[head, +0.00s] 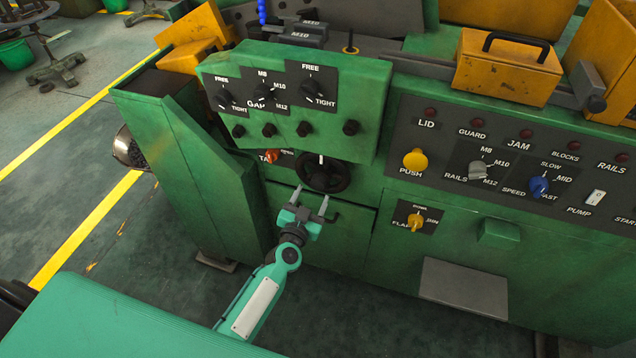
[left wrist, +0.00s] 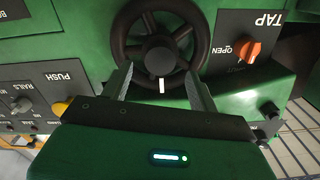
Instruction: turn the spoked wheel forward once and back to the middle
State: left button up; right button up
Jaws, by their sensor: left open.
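The black spoked wheel (head: 323,175) is on the green machine front, below the knob panel. A white mark on it points up in the head view. In the left wrist view, which is upside down, the wheel (left wrist: 159,50) fills the top middle, its white mark pointing down. My left gripper (head: 311,201) is open just below and in front of the wheel. In the left wrist view its two fingers (left wrist: 160,88) stand apart on either side of the wheel's near rim; I cannot tell whether they touch it. My right gripper is not in view.
An orange TAP knob (head: 272,156) sits just left of the wheel, and it also shows in the left wrist view (left wrist: 250,50). A yellow PUSH button (head: 415,159) and a yellow switch (head: 415,222) are to the right. The knob panel (head: 290,100) overhangs above.

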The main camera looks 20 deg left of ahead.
aim_at(317, 186)
pick_arm(q)
jog(key=shift+w+d, duration=0.1)
jog(key=shift+w, duration=2.85)
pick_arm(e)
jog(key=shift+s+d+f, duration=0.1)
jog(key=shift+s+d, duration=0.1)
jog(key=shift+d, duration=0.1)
